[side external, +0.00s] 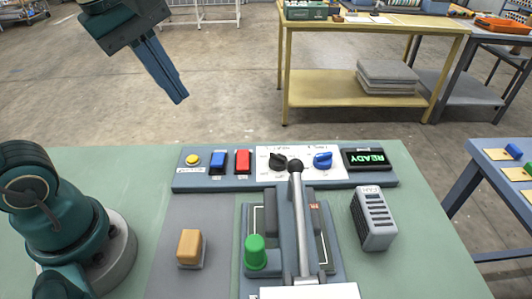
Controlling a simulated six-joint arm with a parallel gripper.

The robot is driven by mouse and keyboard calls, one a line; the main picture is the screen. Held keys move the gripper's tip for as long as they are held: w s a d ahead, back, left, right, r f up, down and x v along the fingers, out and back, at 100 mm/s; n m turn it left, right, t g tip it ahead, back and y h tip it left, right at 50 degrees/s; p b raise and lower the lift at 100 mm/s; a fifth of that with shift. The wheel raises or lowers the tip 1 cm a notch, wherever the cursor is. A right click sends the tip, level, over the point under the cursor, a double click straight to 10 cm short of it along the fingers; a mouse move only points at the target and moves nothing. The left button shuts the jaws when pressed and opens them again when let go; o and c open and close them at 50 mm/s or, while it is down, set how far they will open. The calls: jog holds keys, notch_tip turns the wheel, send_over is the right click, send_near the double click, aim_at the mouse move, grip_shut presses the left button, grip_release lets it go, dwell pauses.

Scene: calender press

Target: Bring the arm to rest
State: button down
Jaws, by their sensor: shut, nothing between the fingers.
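My gripper (178,98) hangs in the air at the upper left, above and behind the green bench (110,158). Its two blue-grey fingers are closed together and hold nothing. It is apart from the control panel (215,182) and touches nothing. The panel bears a yellow button (192,159), a blue switch (217,160), a red switch (243,160), a black knob (278,162), a blue knob (322,160) and a display (370,158) reading READY. A lever (301,220) with a dark ball on top stands upright in front of the panel.
A green knob (255,252) stands left of the lever. A tan block (189,247) lies further left, and a grey vented box (373,218) stands to the right. A yellow table (375,30) and a blue side table (470,160) stand beyond the bench. Air around my gripper is clear.

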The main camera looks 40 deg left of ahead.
jog(key=s+f+m+t, duration=0.1)
jog(key=s+f+m, duration=0.3)
jog(key=m, duration=1.1)
notch_tip(320, 180, down, 3)
jog(key=shift+s+f+m, duration=0.1)
jog(key=shift+s+m, duration=0.2)
jog(key=shift+s, duration=0.05)
jog(key=c, duration=1.4)
grip_release()
jog(key=shift+w+m+t, duration=0.15)
jog(key=shift+m+t, duration=0.15)
jog(key=shift+m, duration=0.1)
jog(key=o, duration=0.6)
jog(key=shift+o, duration=1)
jog(key=shift+r, duration=0.3)
jog(key=w+r+n, duration=0.3)
jog(key=w+n, duration=0.1)
jog(key=w, duration=0.1)
jog(key=n+g, duration=0.5)
jog(key=g, duration=0.1)
send_over(243, 163)
notch_tip(243, 163, down, 12)
jog(key=shift+r, duration=0.25)
jog(key=shift+f, duration=2.6)
